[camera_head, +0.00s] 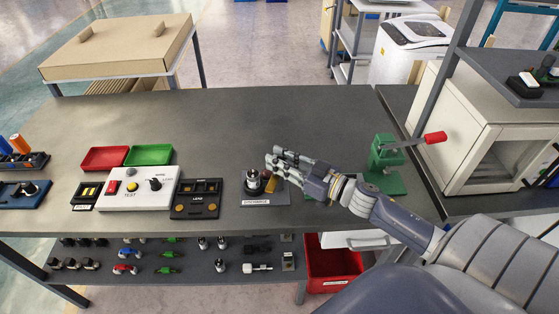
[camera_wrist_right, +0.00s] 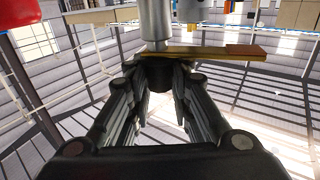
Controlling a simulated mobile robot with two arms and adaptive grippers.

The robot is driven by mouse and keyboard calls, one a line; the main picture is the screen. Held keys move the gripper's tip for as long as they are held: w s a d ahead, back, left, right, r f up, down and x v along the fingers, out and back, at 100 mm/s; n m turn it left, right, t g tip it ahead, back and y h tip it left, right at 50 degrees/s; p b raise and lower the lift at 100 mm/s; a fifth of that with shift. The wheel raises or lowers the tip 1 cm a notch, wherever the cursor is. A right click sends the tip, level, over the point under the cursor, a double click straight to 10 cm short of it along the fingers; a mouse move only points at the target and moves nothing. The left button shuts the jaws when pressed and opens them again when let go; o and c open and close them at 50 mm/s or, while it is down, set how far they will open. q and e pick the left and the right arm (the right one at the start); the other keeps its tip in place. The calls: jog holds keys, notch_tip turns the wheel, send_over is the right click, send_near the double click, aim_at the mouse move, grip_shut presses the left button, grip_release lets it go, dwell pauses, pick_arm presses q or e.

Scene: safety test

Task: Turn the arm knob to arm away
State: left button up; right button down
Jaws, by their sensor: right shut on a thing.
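A white panel (camera_head: 140,190) lies on the grey table, left of my right gripper. It bears a black knob (camera_head: 155,184), a red switch (camera_head: 113,187) and a yellow button marked TEST (camera_head: 131,187). My right gripper (camera_head: 271,167) is apart from this panel, over a small grey fixture (camera_head: 262,198) with a dark-and-silver post. In the right wrist view, my right gripper (camera_wrist_right: 158,78) is shut at a brass-coloured bar (camera_wrist_right: 205,53) beside a silver cylinder (camera_wrist_right: 155,22). The fingers partly hide the contact. My left gripper is not in view.
A black button box (camera_head: 196,199) stands between the panel and the fixture. Red (camera_head: 104,158) and green (camera_head: 149,154) trays lie behind the panel. A green lever press (camera_head: 385,165) with a red handle stands right of my gripper. The table's back middle is clear.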

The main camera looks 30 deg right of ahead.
jog(key=shift+d+f+n+g+y, duration=0.1)
jog(key=shift+n+g+y, duration=0.5)
jog(key=shift+n+y, duration=0.4)
jog(key=shift+n+g+y+b, duration=0.9)
jog(key=shift+n+g+y, duration=0.15)
jog(key=shift+y, duration=0.55)
jog(key=c, duration=1.4)
grip_release()
jog(key=shift+v, duration=3.7)
jog(key=shift+w, duration=0.1)
